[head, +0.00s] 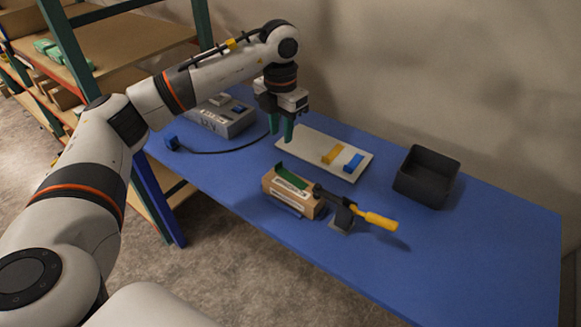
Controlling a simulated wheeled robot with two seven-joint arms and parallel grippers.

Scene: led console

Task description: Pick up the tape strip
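A green strip (291,178), which looks like the tape strip, lies along the top of a tan cardboard-coloured box (284,199) near the table's front edge. My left gripper (282,136) points down above the table, behind and above the strip and apart from it. Its two green fingers are spread with a gap between them, and I see nothing held there. My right gripper is out of view.
A white board (312,149) carries a yellow block (333,154) and a blue block (353,163). A yellow-handled clamp (376,220) stands right of the box. A black bin (427,178) is further right. A grey console (222,118) and blue plug (172,143) are left. The table's right end is clear.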

